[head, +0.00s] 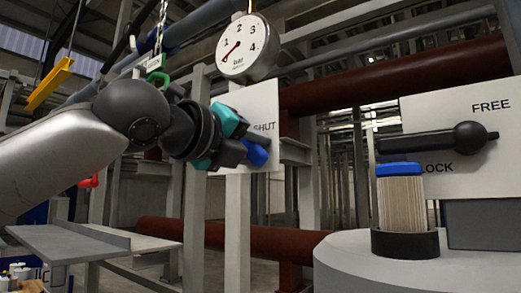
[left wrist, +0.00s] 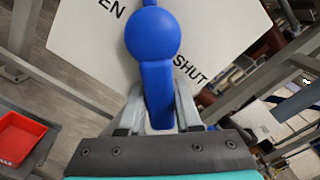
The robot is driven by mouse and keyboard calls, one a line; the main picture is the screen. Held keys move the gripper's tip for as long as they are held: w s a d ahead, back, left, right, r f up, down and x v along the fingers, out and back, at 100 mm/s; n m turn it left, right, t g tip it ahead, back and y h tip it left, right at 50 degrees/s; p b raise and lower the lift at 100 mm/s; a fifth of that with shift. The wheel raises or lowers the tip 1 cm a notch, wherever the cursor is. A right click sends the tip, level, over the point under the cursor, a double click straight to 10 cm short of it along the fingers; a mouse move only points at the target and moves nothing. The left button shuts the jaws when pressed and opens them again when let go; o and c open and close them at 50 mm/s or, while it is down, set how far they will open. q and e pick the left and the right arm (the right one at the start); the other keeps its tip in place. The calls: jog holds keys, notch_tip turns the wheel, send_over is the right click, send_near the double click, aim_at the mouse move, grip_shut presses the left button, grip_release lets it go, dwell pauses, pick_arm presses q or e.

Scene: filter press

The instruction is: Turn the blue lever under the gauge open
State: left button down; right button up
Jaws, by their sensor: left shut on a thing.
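The round white bar gauge (head: 246,47) stands above a white plate (head: 262,105) in the head view, its needle pointing low left near 1. The blue lever (head: 256,154) shows below the word SHUT, partly hidden by my left gripper (head: 246,148). In the left wrist view the lever's round blue hub (left wrist: 152,35) lies on the plate, with letters EN to its left and SHUT to its right. The lever's arm (left wrist: 157,85) runs down between the two fingers of my left gripper (left wrist: 158,106), which is shut on it. My right gripper is out of view.
A FREE/LOCK panel (head: 465,190) with a black handle (head: 440,138) lying nearly level stands at the right. Before it is a blue-capped pale cylinder (head: 401,205). A grey post (head: 237,230) stands below the plate. A red bin (left wrist: 18,138) shows in the left wrist view.

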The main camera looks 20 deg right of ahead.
pick_arm(q)
jog(key=shift+w+a+m+p, duration=0.2)
jog(key=shift+m+p, duration=0.3)
jog(key=shift+p, duration=0.7)
jog(key=shift+f, duration=0.15)
jog(key=c, duration=0.6)
grip_release()
jog(key=shift+s+a+f, duration=0.1)
jog(key=shift+s+a, duration=0.25)
jog(key=shift+a, duration=0.1)
jog(key=b+v, duration=0.2)
jog(key=v, duration=1.2)
jog(key=shift+b, duration=0.3)
